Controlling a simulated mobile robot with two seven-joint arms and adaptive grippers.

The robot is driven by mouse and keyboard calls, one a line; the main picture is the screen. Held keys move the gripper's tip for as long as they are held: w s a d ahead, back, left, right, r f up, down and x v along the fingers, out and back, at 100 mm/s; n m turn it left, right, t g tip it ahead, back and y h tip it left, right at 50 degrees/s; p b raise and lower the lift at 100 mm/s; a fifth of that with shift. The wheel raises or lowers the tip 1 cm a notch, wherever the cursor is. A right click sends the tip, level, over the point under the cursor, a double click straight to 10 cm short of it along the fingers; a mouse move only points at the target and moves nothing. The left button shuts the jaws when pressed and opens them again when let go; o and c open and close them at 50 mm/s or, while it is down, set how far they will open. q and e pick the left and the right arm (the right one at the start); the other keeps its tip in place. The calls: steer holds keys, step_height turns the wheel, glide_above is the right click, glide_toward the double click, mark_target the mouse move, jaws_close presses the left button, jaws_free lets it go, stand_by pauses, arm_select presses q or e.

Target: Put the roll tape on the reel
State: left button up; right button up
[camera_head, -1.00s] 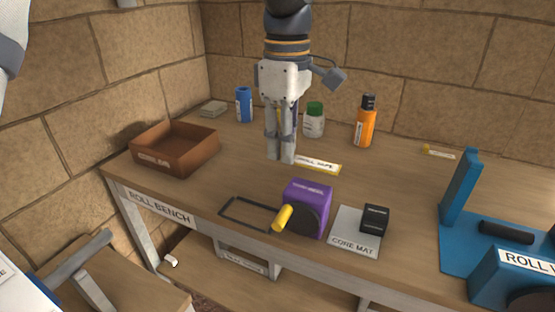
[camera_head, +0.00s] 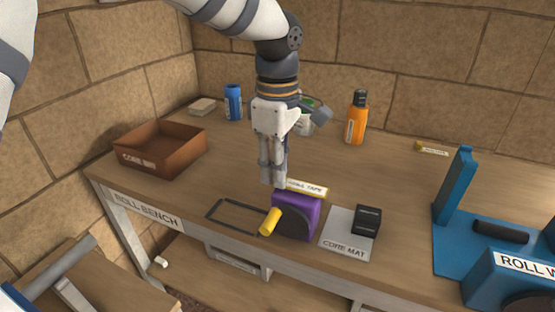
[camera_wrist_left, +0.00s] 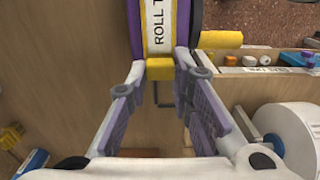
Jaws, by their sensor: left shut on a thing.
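The roll tape (camera_head: 306,187) is a white strip with yellow borders. It lies across the top of the purple reel (camera_head: 298,212), toward its back edge; I cannot tell whether it rests on it. The reel has a dark disc and a yellow crank handle (camera_head: 270,222) at its front. My left gripper (camera_head: 273,183) is upright at the reel's back left. In the left wrist view its fingers (camera_wrist_left: 161,68) are shut on the yellow end of the roll tape (camera_wrist_left: 159,25), which runs between purple reel sides (camera_wrist_left: 134,28). The right gripper is not in view.
A dark frame (camera_head: 236,217) lies left of the reel. The core mat (camera_head: 344,243) with a black block (camera_head: 367,221) lies to its right. A blue winder (camera_head: 452,243) is farther right.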

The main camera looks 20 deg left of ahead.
arm_select(q)
steer(key=shift+f, duration=0.55)
steer(key=o, duration=0.9)
